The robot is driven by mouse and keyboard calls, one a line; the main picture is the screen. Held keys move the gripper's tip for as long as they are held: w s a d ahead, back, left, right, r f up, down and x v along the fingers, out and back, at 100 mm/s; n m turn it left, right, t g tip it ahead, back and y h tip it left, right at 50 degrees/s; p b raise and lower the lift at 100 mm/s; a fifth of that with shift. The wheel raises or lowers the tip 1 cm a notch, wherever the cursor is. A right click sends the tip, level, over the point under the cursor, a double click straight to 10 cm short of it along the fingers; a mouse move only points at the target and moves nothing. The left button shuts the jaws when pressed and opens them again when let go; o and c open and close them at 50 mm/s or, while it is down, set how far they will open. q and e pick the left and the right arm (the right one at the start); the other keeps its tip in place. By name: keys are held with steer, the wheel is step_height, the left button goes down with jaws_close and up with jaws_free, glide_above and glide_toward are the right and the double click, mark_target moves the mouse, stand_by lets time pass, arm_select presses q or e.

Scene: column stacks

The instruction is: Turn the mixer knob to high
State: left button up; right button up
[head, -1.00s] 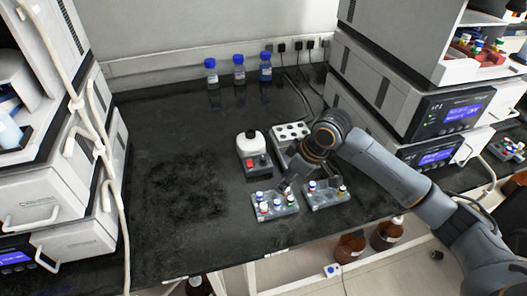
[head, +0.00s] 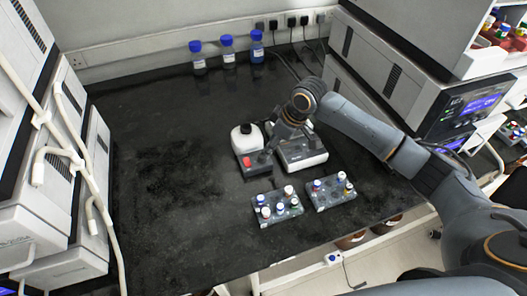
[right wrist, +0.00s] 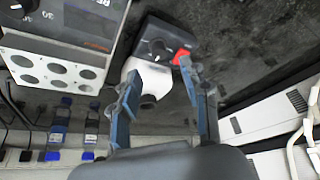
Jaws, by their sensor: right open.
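The mixer (head: 250,160) stands on the black bench, a dark grey box with a white cup-like head and a red switch (head: 246,162). In the right wrist view its front panel (right wrist: 150,30) shows a dark round knob (right wrist: 160,45) with dial marks, beside the red switch. My right gripper (right wrist: 160,72) is open and empty, its blue-grey fingers pointing at the panel, one fingertip close to the red switch. In the head view the right gripper (head: 266,153) is at the mixer's right side and hides the knob. My left gripper is not in view.
A white block device with holes (head: 303,153) stands right of the mixer. Two racks of capped vials (head: 277,208) (head: 331,193) sit in front. Blue-capped bottles (head: 228,52) stand at the back. The bench left of the mixer is clear.

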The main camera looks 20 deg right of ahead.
mark_target(262, 158)
steer(key=x, duration=0.7)
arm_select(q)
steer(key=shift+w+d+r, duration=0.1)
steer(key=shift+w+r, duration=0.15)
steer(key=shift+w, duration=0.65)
arm_select(e)
jaws_close()
